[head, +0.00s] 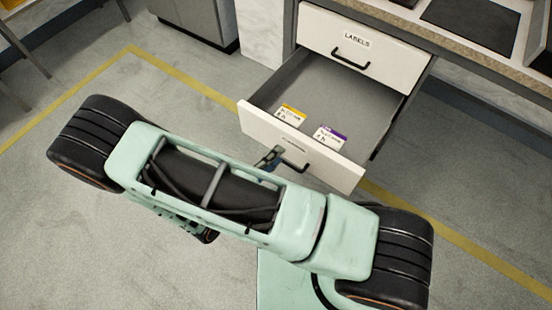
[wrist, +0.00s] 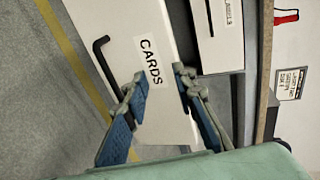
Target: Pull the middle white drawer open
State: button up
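The white drawer labelled CARDS (head: 340,178) stands well pulled out below the closed LABELS drawer (head: 385,52); its grey inside shows. Its front fills much of the wrist view (wrist: 95,18). Its black handle (head: 294,161) is partly covered by a finger in the head view. In the wrist view the handle (wrist: 101,58) lies left of the fingers, its lower end near the left finger; I cannot tell whether they touch. One finger shows in the head view (head: 268,160).
Two small packs, one orange-topped (head: 291,115) and one purple-topped (head: 328,138), lie in the open drawer. The counter (head: 460,48) runs above the drawers. A grey cabinet (head: 195,18) stands at the back left. The floor left of the drawer is clear.

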jog(key=s+a+f, duration=0.1)
jog(key=s+a, duration=0.1)
jog(key=s, duration=0.3)
jog(key=shift+s+a+f+n+y, duration=0.15)
jog(key=shift+a+n+y, duration=0.1)
jog(key=shift+n+y, duration=0.05)
